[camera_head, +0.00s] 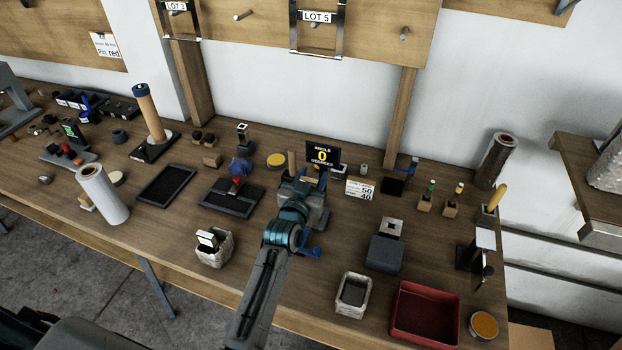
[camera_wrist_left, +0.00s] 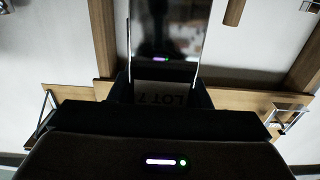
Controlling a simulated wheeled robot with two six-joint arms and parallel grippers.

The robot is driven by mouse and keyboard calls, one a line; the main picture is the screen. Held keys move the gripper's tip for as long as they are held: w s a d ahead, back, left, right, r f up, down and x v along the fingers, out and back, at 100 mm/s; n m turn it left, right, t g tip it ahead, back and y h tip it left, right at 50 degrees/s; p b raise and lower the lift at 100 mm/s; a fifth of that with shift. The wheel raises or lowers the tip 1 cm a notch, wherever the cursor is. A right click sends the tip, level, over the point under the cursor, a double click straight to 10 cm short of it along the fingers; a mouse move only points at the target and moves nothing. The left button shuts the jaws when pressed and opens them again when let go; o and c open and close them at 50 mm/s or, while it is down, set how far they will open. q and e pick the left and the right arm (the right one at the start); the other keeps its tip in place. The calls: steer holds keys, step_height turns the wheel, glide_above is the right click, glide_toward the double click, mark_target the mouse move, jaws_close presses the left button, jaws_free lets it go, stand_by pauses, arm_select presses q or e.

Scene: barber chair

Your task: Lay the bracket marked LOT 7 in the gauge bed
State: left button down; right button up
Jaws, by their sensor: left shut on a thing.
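The bracket marked LOT 7 (camera_wrist_left: 168,97) shows in the left wrist view, its label low between the fingers and two thin metal side strips reaching upward. My left gripper (camera_wrist_left: 160,88) is shut on it. In the head view my left gripper (camera_head: 304,192) is over the middle of the bench and hides the bracket. An angle display (camera_head: 322,156) reading 0 degrees stands just behind it. I cannot make out the gauge bed; the arm may cover it. My right gripper is not in view.
Brackets LOT 5 (camera_head: 317,17) and LOT 3 (camera_head: 176,6) hang on the wall board. A red tray (camera_head: 424,315) and stone-like pot (camera_head: 353,295) stand at front right. Dark trays (camera_head: 166,186) and a white roll (camera_head: 103,194) are left. Small blocks and tools crowd the bench.

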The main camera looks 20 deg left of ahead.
arm_select(q)
steer(key=shift+a, duration=0.1)
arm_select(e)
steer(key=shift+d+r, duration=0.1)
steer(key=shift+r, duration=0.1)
